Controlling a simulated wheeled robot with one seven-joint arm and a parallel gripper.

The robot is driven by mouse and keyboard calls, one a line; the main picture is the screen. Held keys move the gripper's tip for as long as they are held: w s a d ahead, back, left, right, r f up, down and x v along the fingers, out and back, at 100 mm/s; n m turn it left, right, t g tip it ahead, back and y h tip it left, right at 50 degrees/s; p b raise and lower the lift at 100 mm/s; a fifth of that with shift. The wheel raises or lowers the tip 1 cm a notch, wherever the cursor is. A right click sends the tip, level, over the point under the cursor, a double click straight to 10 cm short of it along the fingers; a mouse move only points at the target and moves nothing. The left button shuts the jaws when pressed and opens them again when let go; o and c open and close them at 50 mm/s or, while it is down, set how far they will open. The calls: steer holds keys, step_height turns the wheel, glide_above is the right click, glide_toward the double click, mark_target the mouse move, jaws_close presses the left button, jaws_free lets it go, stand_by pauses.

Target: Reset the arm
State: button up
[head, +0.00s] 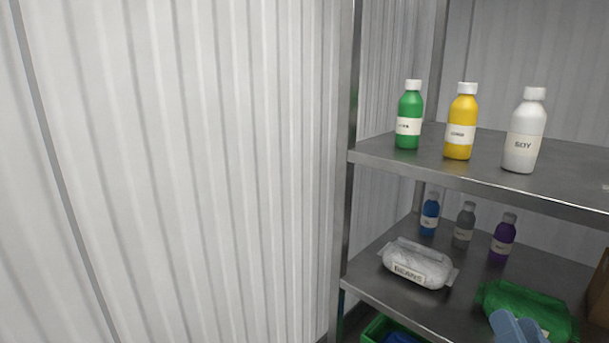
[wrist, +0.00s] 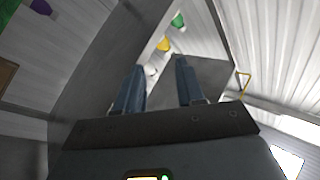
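My gripper (wrist: 160,64) shows two blue fingers standing apart in the wrist view, with nothing between them. Its light blue fingertips also show at the bottom right edge of the head view (head: 519,327), in front of a green bag (head: 535,308) on the lower shelf. Whether they touch the bag cannot be told. The rest of my arm is out of the head view.
A metal rack stands at right. Its upper shelf (head: 465,178) holds green (head: 410,112), yellow (head: 461,115) and white SOY (head: 525,130) bottles. The lower shelf (head: 375,285) holds a BEANS bag (head: 415,264) and small bottles. A green crate (head: 378,328) sits below. The left is bare wall.

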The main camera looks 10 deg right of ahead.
steer(key=s+a+f+n+g+y, duration=0.1)
steer(key=s+a+f+n+g, duration=0.15)
steer(key=s, duration=0.65)
steer(key=s+a+f+n+g+y, duration=0.2)
steer(key=s+a+f+n, duration=0.15)
steer(key=s, duration=0.45)
steer(key=s+a+f+n+g+y, duration=0.15)
steer(key=s+f, duration=0.25)
steer(key=s, duration=0.5)
step_height(320, 180, up, 14)
steer(key=p, duration=1.4)
steer(key=shift+s+r+p, duration=0.15)
steer(key=shift+r+p, duration=0.1)
steer(key=shift+p, duration=0.15)
steer(key=shift+n, duration=0.25)
